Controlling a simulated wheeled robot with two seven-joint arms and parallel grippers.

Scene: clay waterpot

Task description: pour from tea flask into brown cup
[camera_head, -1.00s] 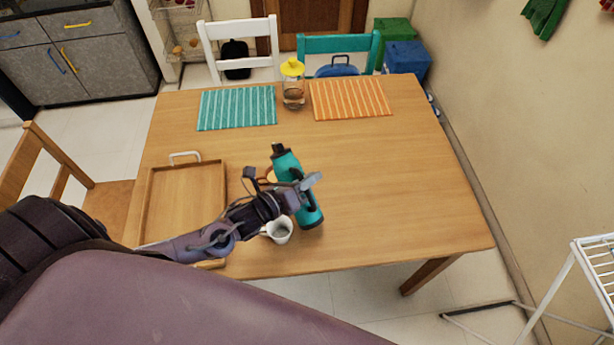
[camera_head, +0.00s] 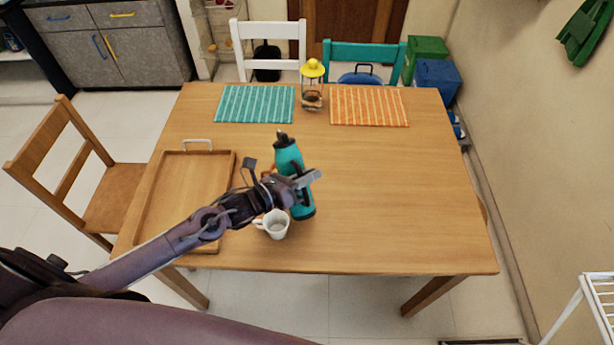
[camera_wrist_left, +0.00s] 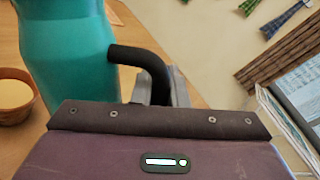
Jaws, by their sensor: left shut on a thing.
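The tea flask (camera_head: 287,158) is teal with a black lid and a black handle. In the head view it stands near the table's front middle, leaning slightly left in the picture. I cannot tell whether its base touches the table. My left gripper (camera_head: 308,180) crosses in front of it and is shut on its handle. The left wrist view shows the teal body (camera_wrist_left: 65,55) and the black handle (camera_wrist_left: 140,57) running to the jaws. The brown cup (camera_wrist_left: 12,97) is upright beside the flask in that view, pale inside. The head view mostly hides it behind my gripper and the flask.
A white cup (camera_head: 277,225) stands close to the flask's base. A wooden tray (camera_head: 180,200) lies on the left. A yellow-topped lantern (camera_head: 312,90) and teal (camera_head: 255,104) and orange (camera_head: 369,106) placemats are at the back. The table's right side is clear.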

